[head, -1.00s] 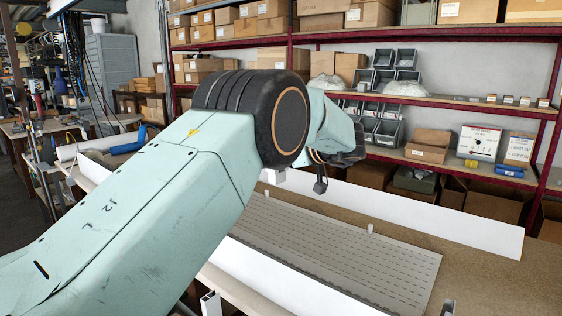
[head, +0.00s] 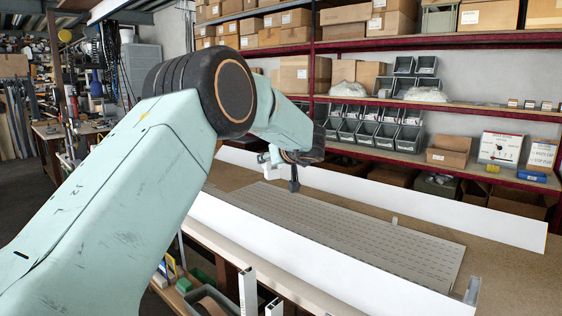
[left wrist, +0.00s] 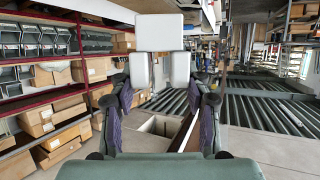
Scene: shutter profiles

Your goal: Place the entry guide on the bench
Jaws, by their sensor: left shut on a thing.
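The entry guide, a white block with two short legs, shows in the left wrist view (left wrist: 160,34) at the fingertips. Part of it shows in the head view (head: 271,163) beside the gripper. My left gripper (head: 287,176) is shut on it and holds it above the far left part of the bench (head: 515,262). In the left wrist view, the fingers (left wrist: 160,92) stand on either side of the guide's legs. The bench has a brown top carrying a grey slatted shutter panel (head: 350,228). My right gripper is out of view.
A long white rail (head: 330,263) runs along the panel's near side, and another white rail (head: 430,205) runs behind it. A small pale peg (head: 395,221) stands by the panel's back edge. Shelves with boxes and grey bins (head: 375,132) rise behind. Bare bench top shows at the right.

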